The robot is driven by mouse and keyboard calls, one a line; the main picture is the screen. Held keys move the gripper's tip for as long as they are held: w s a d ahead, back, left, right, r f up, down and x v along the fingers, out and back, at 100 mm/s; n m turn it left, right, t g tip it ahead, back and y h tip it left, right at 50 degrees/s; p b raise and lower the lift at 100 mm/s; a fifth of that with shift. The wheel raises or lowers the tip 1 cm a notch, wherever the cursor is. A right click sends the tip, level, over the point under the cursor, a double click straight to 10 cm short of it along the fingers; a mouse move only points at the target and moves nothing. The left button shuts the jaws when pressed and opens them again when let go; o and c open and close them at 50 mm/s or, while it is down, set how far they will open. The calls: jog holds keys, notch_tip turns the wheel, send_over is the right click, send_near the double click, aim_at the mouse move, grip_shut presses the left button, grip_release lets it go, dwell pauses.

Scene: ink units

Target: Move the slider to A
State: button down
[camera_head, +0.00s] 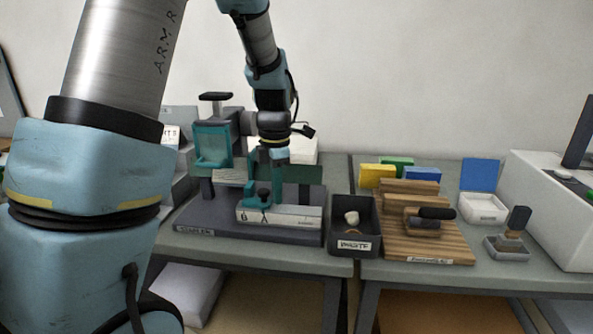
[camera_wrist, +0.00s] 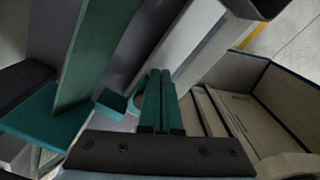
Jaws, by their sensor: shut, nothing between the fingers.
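The slider (camera_head: 262,199) is a small teal piece with a dark knob. It sits on a pale rail (camera_head: 300,216) at the front of the dark stapler base (camera_head: 190,221). The rail's front face carries the letters B, at left, and A, to its right; the slider stands above and around the A, with its left part reaching toward B. My gripper (camera_head: 266,172) points down at the slider's right side, fingers together and empty. The fingers (camera_wrist: 160,88) also show in the wrist view, close beside teal parts. Whether they touch the slider I cannot tell.
A teal clamp-like head (camera_head: 212,146) stands on the stapler behind and left. A dark bin labelled WASTE (camera_head: 365,242) is just right of the base. Farther right are a stepped wooden stand (camera_head: 440,252) and an open white box with blue lid (camera_head: 484,208).

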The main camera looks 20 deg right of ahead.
jog(key=shift+s+d, duration=0.1)
jog(key=shift+d, duration=0.05)
jog(key=shift+s+d+r+p, duration=0.1)
jog(key=shift+s+d+p, duration=0.1)
jog(key=shift+d+p, duration=0.3)
notch_tip(320, 180, up, 7)
jog(key=p, duration=0.6)
jog(key=shift+p, duration=0.35)
